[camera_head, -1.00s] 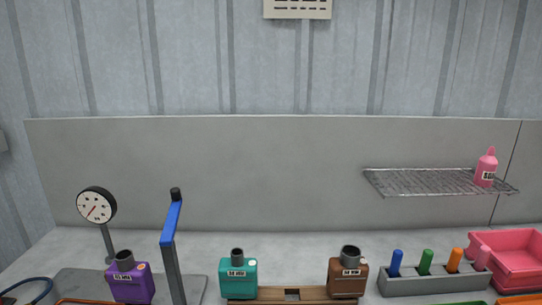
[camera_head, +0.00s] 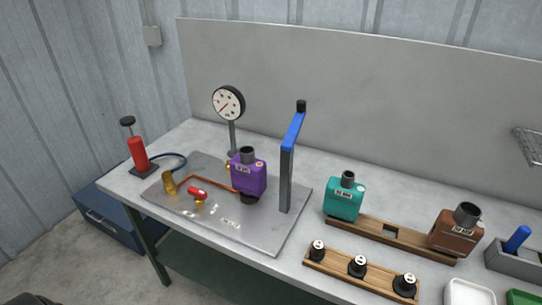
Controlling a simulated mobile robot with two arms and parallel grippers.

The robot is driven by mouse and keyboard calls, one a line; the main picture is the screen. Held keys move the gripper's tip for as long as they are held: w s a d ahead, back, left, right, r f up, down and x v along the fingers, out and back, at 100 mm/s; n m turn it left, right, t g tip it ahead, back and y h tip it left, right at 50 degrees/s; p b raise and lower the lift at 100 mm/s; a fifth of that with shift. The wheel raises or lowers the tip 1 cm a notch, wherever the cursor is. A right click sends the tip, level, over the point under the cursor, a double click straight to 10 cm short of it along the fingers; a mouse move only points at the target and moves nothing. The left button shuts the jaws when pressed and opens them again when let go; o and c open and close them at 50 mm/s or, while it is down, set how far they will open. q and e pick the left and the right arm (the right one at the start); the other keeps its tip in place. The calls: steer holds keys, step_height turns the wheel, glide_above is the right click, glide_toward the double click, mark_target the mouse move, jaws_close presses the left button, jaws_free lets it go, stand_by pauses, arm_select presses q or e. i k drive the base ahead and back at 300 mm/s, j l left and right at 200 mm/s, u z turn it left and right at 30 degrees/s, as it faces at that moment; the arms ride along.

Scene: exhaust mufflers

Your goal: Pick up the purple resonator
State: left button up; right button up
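The purple resonator (camera_head: 248,176) is a boxy purple can with a dark round neck on top and a small white label. It stands upright on a dark fitting on the grey metal plate (camera_head: 250,232), at the left part of the bench. The pressure gauge (camera_head: 228,104) is on a post behind it, and a grey post with a blue lever (camera_head: 293,131) stands just to its right. Neither of my grippers shows in the head view.
A teal can (camera_head: 344,198) and a brown can (camera_head: 456,234) stand on a wooden rack (camera_head: 383,243). A second wooden strip (camera_head: 340,270) holds black plugs. A red pump (camera_head: 138,152) with a hose stands at the left end. A blue cabinet (camera_head: 118,219) is below on the floor.

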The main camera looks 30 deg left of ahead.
mark_target(248, 173)
steer(key=k+j+z, duration=0.1)
steer(key=j+z, duration=0.35)
steer(key=j, duration=0.85)
